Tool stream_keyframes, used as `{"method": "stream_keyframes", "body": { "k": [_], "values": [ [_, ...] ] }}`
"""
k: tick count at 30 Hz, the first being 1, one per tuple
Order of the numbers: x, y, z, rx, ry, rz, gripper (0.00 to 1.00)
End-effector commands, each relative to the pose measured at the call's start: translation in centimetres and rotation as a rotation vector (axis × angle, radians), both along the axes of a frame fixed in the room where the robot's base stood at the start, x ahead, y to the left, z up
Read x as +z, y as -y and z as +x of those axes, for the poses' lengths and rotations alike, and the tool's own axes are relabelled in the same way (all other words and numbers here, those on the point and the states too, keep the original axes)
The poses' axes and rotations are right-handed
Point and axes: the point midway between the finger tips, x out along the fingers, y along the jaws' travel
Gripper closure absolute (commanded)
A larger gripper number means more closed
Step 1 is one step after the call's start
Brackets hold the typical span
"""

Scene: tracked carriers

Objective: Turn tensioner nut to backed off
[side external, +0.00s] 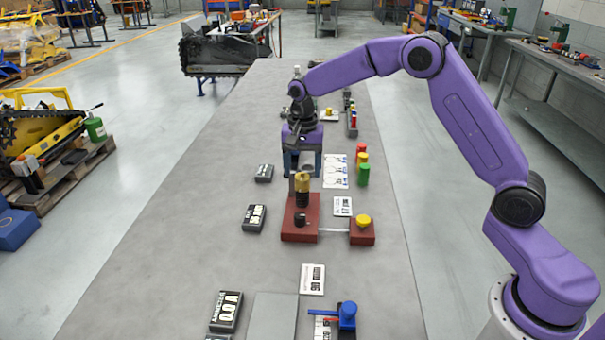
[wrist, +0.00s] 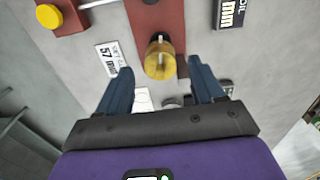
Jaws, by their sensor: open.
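A brass-coloured cylinder (side external: 302,183) stands upright on a dark post on a long red base (side external: 291,233). It also shows in the wrist view (wrist: 158,62), just beyond the fingertips. A small black knob (side external: 300,219) sits on the same base. A pale rod runs from the base to a smaller red block (side external: 362,238) with a yellow cap (side external: 362,220). Which part is the tensioner nut I cannot tell for sure. My gripper (wrist: 162,76) is open and empty, its blue fingers pointing toward the brass cylinder from behind it, apparently without touching.
Black labelled boxes (side external: 254,218) lie along the left of the grey table (side external: 190,235). White label cards (side external: 312,279) lie around the base. Red, yellow and green cylinders (side external: 363,172) stand right of my gripper. A blue fixture (side external: 347,315) is at the front. The table's left side is mostly clear.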

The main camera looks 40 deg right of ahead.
Motion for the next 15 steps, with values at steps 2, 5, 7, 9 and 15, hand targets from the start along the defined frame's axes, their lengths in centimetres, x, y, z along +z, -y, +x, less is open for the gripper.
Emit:
{"method": "stream_keyframes", "body": {
  "k": [2, 5, 7, 9, 15],
  "values": [
    [-1.0, 0.0, 0.0, 0.000, -0.002, -0.001, 0.33],
    [-1.8, 0.0, 0.0, 0.000, -0.002, -0.001, 0.33],
    [-2.1, 0.0, 0.0, 0.000, -0.001, -0.001, 0.33],
    [-2.3, 0.0, 0.0, 0.000, 0.001, 0.001, 0.33],
    [-2.3, 0.0, 0.0, 0.000, 0.001, 0.001, 0.33]
  ]
}}
